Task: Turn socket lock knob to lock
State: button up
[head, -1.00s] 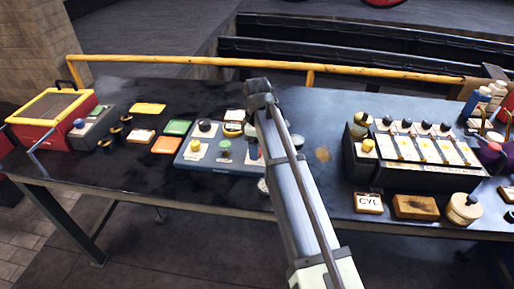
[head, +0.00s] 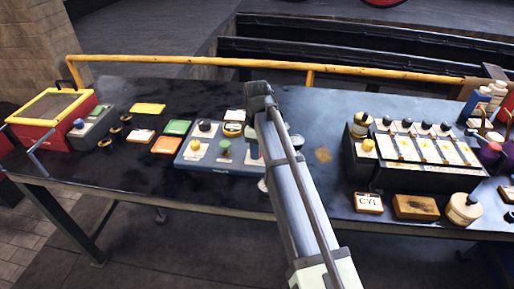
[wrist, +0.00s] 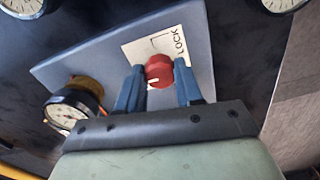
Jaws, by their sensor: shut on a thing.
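The red socket lock knob (wrist: 159,67) sits on a cream label card (wrist: 142,49) printed LOCK, on the blue-grey panel (wrist: 85,65). A white mark on the knob points toward the lower left in the wrist view, away from the word LOCK. My gripper (wrist: 160,75) has its two blue fingers on either side of the knob and is shut on it. In the head view the panel (head: 190,166) lies mid-bench; my arm covers its right part, and the knob and fingers are hidden.
A round dial gauge (wrist: 68,113) stands close left of my fingers in the wrist view. A red box (head: 45,130) stands at the bench's left end. A dark console (head: 425,180) with several black knobs stands right of my arm. A yellow rail (head: 200,62) runs behind.

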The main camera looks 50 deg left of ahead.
jog(key=shift+c, duration=0.2)
jog(key=m, duration=0.9)
jog(key=shift+m, duration=0.3)
jog(key=m, duration=0.4)
jog(key=shift+m, duration=2.1)
jog(key=o, duration=1)
jog(key=shift+o, duration=0.2)
jog(key=shift+r, duration=0.1)
notch_tip(320, 180, up, 14)
jog(key=shift+f, duration=0.2)
